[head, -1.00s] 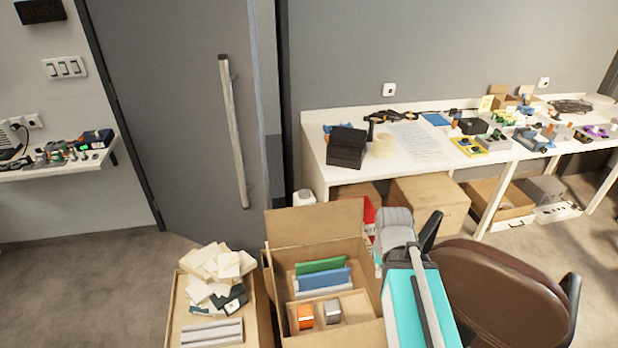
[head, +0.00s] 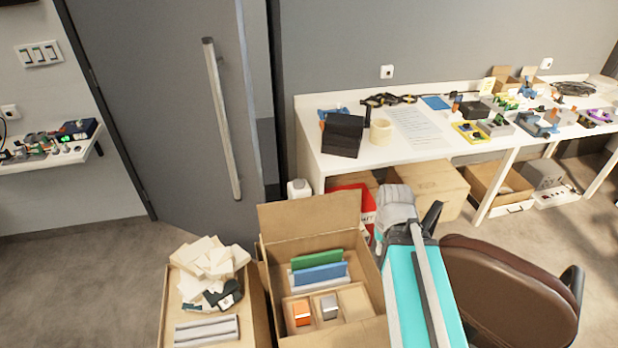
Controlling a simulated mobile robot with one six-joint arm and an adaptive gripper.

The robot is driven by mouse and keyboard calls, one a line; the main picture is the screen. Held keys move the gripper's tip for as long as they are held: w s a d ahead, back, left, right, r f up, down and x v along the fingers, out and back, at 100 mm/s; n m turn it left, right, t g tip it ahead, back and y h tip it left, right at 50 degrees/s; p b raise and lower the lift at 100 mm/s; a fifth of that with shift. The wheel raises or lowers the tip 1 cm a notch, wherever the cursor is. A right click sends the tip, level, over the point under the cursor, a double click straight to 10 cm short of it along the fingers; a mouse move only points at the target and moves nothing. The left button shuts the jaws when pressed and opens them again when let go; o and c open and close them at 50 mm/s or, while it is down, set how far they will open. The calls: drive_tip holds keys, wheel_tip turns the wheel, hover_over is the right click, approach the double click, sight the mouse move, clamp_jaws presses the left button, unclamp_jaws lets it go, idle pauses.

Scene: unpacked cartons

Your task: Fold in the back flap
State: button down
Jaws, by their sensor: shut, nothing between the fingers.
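The open cardboard carton (head: 378,315) stands at the bottom middle of the head view. Its back flap (head: 309,220) stands up from the far edge and leans slightly back. A left side flap hangs outward, seen edge-on. Inside the carton are a green divider (head: 317,260), a blue one (head: 320,273) in front of it, an orange box (head: 302,312) and a grey box (head: 329,306). My arm, teal and grey, rises just right of the carton. Its gripper does not show.
A second carton (head: 250,325) with white pieces and grey bars stands close on the left. A brown chair (head: 505,295) is at the right. A white workbench (head: 365,172) with tools runs behind, with boxes below it. A grey door (head: 165,110) is at the back left.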

drive_tip(key=w+a+f+n+b, duration=0.1)
drive_tip(key=w+a+f+b, duration=0.1)
drive_tip(key=w+a, duration=0.5)
drive_tip(key=w+a+f+n+b, duration=0.1)
drive_tip(key=w+a+f+b, duration=0.2)
drive_tip(key=w, duration=1.5)
drive_tip(key=w+a+f+n+b, duration=0.1)
drive_tip(key=w+a+f+b, duration=0.1)
drive_tip(key=w+a, duration=0.9)
drive_tip(key=shift+w+f+b, duration=0.4)
drive_tip(key=shift+w, duration=0.3)
drive_tip(key=shift+a+f, duration=0.1)
drive_tip(key=shift+f, duration=0.05)
